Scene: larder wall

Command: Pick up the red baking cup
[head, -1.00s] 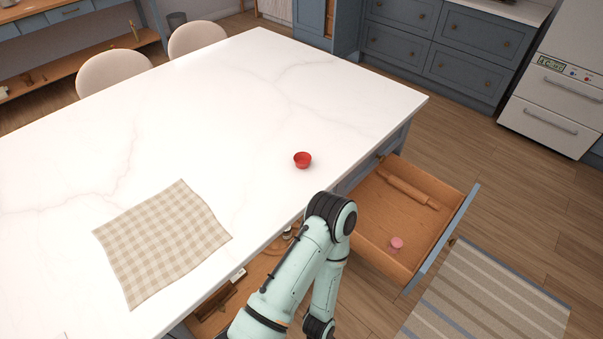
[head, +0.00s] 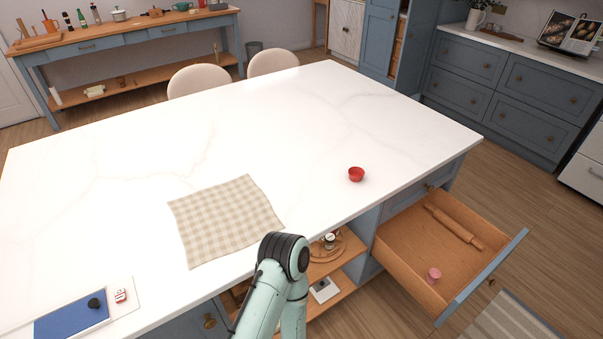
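The red baking cup (head: 356,174) stands upright on the white marble island top (head: 320,120), toward its right front edge. One of my arms, pale green with a dark joint, rises from the bottom middle of the head view, in front of the island and to the lower left of the cup. Its gripper is not visible. My other arm does not show. Nothing touches the cup.
A checked cloth (head: 226,219) lies left of the cup. An open drawer (head: 404,239) juts out at the right, holding a rolling pin (head: 454,226) and a pink cup (head: 433,275). A blue board (head: 72,318) lies at the lower left. The counter around the cup is clear.

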